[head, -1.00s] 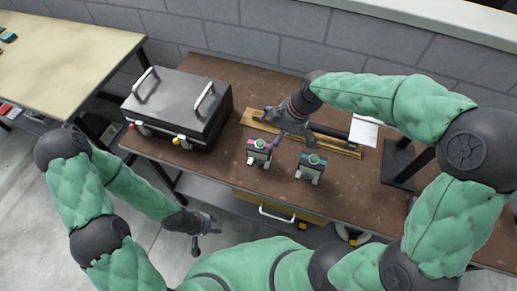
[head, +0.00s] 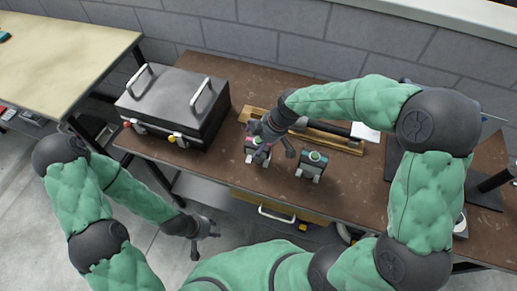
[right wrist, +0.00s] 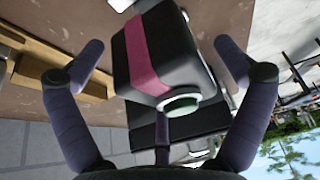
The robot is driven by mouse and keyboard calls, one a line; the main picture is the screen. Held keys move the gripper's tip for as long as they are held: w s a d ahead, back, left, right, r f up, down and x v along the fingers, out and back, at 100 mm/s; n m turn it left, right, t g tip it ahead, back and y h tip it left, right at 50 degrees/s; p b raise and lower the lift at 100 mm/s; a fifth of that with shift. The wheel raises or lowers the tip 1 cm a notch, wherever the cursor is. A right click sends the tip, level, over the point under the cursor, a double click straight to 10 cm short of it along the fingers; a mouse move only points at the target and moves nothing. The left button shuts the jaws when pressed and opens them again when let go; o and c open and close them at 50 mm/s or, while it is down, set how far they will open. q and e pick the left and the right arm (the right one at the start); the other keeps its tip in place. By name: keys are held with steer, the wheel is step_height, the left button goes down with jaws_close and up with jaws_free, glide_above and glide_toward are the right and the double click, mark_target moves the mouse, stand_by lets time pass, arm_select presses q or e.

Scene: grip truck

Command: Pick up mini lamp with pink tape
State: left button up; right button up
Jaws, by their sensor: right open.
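The mini lamp with pink tape (head: 257,156) stands on the brown workbench, a small dark box with a pink stripe. In the right wrist view the lamp (right wrist: 155,55) is large, with its pink band and a pale green round part showing. My right gripper (head: 272,139) is over it in the head view, partly covering it. In the wrist view its fingers (right wrist: 160,46) are spread on both sides of the lamp, apart from it. My left gripper (head: 204,230) hangs in front of the bench, fingers spread and empty.
A second mini lamp (head: 312,163) with a green top stands just right of the first. A black case (head: 175,105) with two handles sits to the left. A wooden piece (head: 340,140) lies behind the lamps. The bench (head: 210,170) front left is clear.

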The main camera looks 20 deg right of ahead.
steer(key=c, duration=1.5)
steer(key=shift+r, duration=0.1)
